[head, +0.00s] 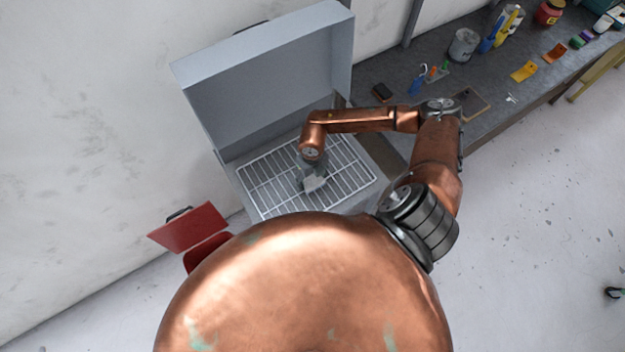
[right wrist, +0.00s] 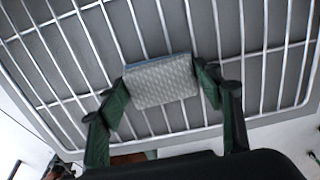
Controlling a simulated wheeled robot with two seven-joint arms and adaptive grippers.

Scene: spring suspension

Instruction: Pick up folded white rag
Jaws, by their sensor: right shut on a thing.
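The folded white rag (right wrist: 162,82) is a small pale textured pad with a blue edge, seen in the right wrist view between the two dark green fingers. My right gripper (right wrist: 162,92) is shut on it, with a finger at each side. In the head view the rag (head: 314,183) shows as a pale patch below my right gripper (head: 311,174), over the white wire rack. I cannot tell whether the rag touches the rack. My left gripper is not in view.
The white wire rack (head: 266,184) lies in a grey basin with a raised grey lid (head: 265,85). A red box (head: 190,228) stands at the left. A dark workbench (head: 400,72) with paints and tools runs along the upper right.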

